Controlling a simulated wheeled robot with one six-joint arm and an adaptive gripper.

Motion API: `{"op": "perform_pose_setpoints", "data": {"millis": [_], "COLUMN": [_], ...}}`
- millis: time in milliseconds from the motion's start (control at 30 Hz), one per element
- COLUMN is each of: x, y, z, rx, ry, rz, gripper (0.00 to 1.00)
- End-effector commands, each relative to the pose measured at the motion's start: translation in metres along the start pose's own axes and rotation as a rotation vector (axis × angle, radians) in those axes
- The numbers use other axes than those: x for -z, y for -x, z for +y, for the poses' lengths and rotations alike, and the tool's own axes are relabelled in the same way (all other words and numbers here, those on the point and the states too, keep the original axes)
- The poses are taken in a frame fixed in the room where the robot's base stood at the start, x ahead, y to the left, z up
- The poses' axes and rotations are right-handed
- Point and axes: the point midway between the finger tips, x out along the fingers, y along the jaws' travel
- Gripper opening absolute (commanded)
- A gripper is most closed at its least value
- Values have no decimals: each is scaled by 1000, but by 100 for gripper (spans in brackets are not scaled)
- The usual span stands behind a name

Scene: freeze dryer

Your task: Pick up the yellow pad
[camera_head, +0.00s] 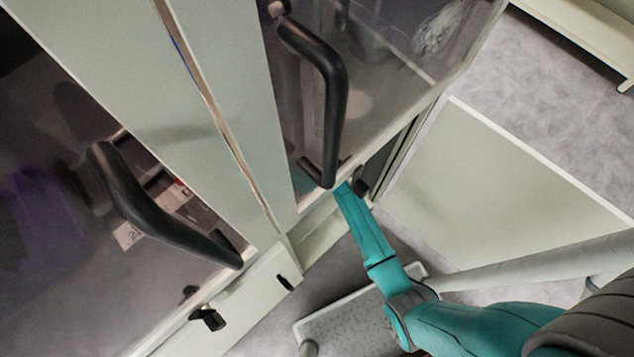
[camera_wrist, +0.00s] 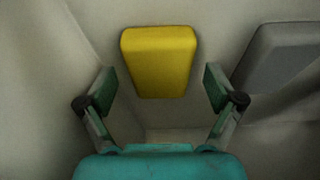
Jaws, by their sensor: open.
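The yellow pad (camera_wrist: 160,62) is a rounded block against a pale surface, at the upper middle of the wrist view. My gripper (camera_wrist: 160,88) is open and empty, with one green finger on each side of the pad's lower part in the picture. I see a gap between each finger and the pad, and cannot tell how far the pad lies beyond the fingertips. In the head view the pad is hidden. There my teal arm reaches in below the cabinet doors, and the gripper's fingers are out of sight.
A grey block (camera_wrist: 279,58) lies right of the yellow pad, close to the right finger. In the head view, two glazed doors with black handles (camera_head: 332,100) (camera_head: 150,212) stand close to my arm. A pale panel (camera_head: 490,185) stands right of the arm. Grey floor shows at the upper right.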

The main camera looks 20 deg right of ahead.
Motion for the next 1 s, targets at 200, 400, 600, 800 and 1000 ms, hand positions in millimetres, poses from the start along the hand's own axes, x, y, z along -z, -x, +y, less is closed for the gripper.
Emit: {"op": "perform_pose_setpoints", "data": {"millis": [200,400,600,800,1000], "x": [-1,-2,-2,-2,-2], "y": [-2,-4,-5,-4,-5], "z": [0,0,0,0,0], "rx": [0,0,0,0,0], "ry": [0,0,0,0,0], "rz": [-1,-1,-1,0,-1], "gripper": [92,92,92,59,41]}}
